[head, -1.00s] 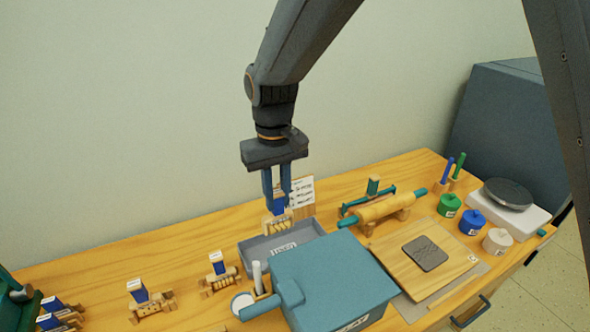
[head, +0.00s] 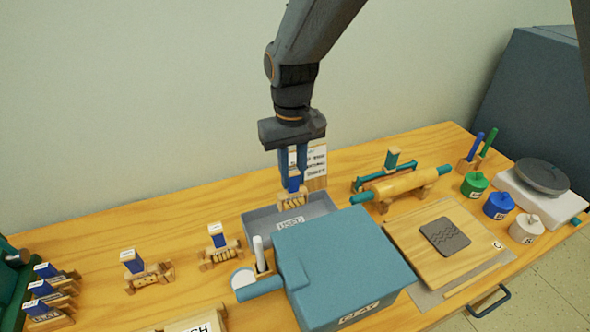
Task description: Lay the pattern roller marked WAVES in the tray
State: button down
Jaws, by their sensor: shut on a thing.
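My gripper (head: 293,172) points down and is shut on the blue handle of a pattern roller (head: 293,201). The roller's wooden cylinder hangs at the back part of a grey tray (head: 268,229); I cannot tell whether it touches the tray. The mark on this roller is too small to read. The tray's front right part is hidden behind a teal box. Other blue-handled rollers stand on wooden rests at the left: one (head: 219,247) near the tray, one (head: 147,271) farther left and several (head: 44,297) at the left edge.
The teal box (head: 345,262) stands right in front of the tray, with a small white-topped holder (head: 260,258) beside it. A rolling pin (head: 400,186), a board with a dark slab (head: 443,237) and coloured pots (head: 498,206) are to the right. A paper card (head: 316,163) stands behind the tray.

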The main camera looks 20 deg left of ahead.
aim_at(293, 193)
jog(key=shift+f+b, duration=1.5)
jog(key=shift+f, duration=2.5)
jog(key=c, duration=1.1)
grip_release()
notch_tip(293, 193, up, 10)
jog(key=p, duration=0.8)
jog(key=shift+r, duration=0.1)
